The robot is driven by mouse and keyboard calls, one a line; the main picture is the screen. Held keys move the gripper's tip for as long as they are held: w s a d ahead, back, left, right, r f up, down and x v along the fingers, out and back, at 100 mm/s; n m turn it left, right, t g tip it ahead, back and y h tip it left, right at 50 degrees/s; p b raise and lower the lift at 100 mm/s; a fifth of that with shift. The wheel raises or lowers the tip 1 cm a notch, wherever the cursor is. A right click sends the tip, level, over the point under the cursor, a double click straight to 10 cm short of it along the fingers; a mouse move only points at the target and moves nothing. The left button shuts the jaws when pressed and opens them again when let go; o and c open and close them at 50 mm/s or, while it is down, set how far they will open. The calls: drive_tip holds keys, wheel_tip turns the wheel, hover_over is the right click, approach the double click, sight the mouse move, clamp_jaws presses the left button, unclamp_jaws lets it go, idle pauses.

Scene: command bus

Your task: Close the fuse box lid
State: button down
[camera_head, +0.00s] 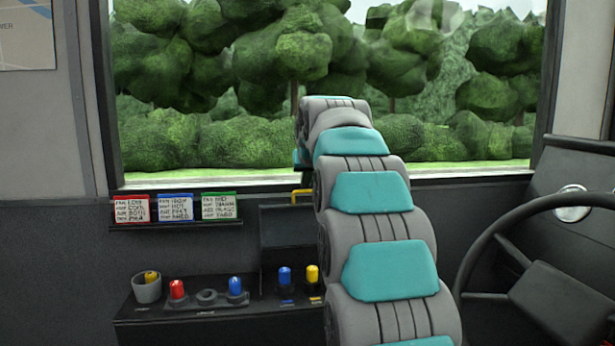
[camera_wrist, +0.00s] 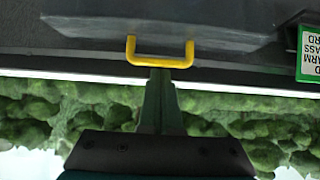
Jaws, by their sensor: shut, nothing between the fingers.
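The fuse box lid (camera_head: 284,226) is a dark panel standing raised at the back of the console, with a yellow handle (camera_head: 301,195) on its top edge. Blue and yellow fuses (camera_head: 285,276) show uncovered in front of it. My arm hides the right part of the lid and box. In the wrist view, which looks upside down, the lid (camera_wrist: 150,27) and its yellow U-shaped handle (camera_wrist: 160,63) are ahead of my gripper (camera_wrist: 161,75). Its fingers are shut and empty, their tips close by the handle bar; I cannot tell whether they touch.
A console (camera_head: 215,320) holds a grey cup (camera_head: 147,291), a red knob (camera_head: 177,290) and a blue knob (camera_head: 235,287). Label cards (camera_head: 176,208) stand on the ledge below the window. A steering wheel (camera_head: 545,255) is at right.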

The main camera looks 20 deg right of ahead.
drive_tip(key=shift+s, duration=0.1)
idle(0.3)
drive_tip(key=shift+s+a+f+t+b, duration=0.2)
drive_tip(key=shift+s+t+b, duration=0.15)
drive_tip(key=shift+b, duration=0.3)
drive_tip(key=shift+s+b, duration=0.25)
drive_tip(key=shift+b, duration=0.15)
